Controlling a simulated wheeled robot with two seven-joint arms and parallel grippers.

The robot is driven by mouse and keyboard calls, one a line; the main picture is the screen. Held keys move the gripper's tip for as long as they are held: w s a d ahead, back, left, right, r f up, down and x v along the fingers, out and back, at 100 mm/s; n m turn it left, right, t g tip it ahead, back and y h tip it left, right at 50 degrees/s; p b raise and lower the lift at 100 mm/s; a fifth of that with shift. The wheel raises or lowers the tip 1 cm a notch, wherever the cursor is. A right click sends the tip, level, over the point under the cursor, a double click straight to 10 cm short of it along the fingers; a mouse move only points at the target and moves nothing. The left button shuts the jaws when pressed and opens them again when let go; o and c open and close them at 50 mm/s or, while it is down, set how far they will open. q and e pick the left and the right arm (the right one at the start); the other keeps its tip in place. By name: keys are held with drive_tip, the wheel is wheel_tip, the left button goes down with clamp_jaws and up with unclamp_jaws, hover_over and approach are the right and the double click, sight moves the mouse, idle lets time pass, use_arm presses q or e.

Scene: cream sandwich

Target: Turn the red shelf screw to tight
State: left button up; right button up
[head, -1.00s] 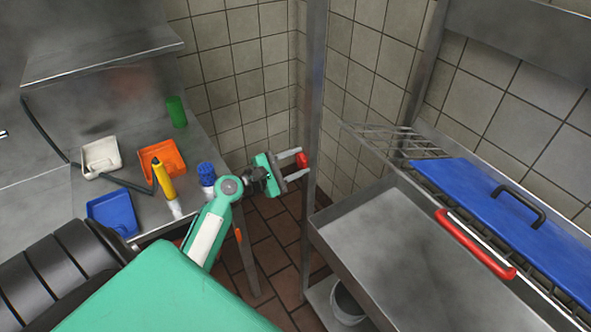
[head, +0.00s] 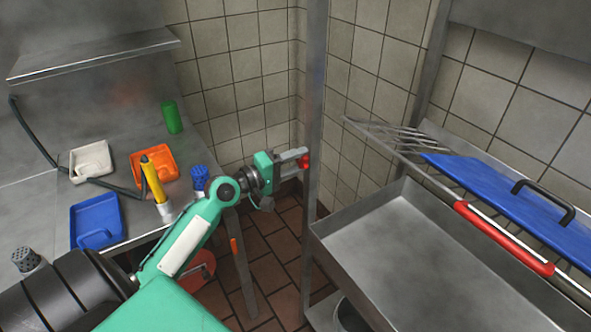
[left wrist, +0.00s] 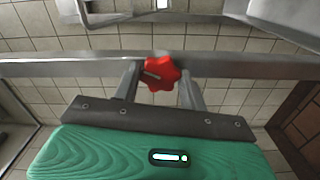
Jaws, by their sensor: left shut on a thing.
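The red shelf screw (head: 304,162) is a small lobed knob on the upright steel post (head: 314,90). It shows in the middle of the left wrist view (left wrist: 161,73), against the metal post. My left gripper (head: 303,157) reaches it from the left, with its fingers on either side of the knob. In the left wrist view the gripper (left wrist: 161,84) is shut on the knob, whose front face stays visible between the fingers. My right gripper is not in view.
A steel counter at left holds a white tray (head: 91,161), an orange tray (head: 154,165), a blue tray (head: 96,222), a yellow bottle (head: 153,178) and a green cup (head: 172,117). A steel basin (head: 420,260) and a red-handled rack (head: 502,238) stand right of the post.

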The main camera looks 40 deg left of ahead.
use_arm(q)
drive_tip(key=m+b, duration=0.2)
drive_tip(key=m, duration=0.1)
drive_tip(key=m+b, duration=0.1)
drive_tip(key=shift+f+m, duration=0.3)
drive_tip(key=shift+m, duration=0.1)
drive_tip(key=m+b, duration=0.1)
drive_tip(key=m, duration=0.3)
drive_tip(key=shift+r+b, duration=0.1)
drive_tip(key=shift+b, duration=0.3)
drive_tip(key=shift+m, duration=2.1)
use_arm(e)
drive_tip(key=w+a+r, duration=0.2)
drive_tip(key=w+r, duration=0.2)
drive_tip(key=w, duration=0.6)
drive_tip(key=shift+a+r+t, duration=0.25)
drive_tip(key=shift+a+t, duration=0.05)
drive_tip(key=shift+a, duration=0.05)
use_arm(q)
drive_tip(key=o, duration=0.9)
drive_tip(key=shift+o, duration=0.3)
drive_tip(key=shift+r, duration=0.15)
drive_tip(key=shift+s, duration=0.2)
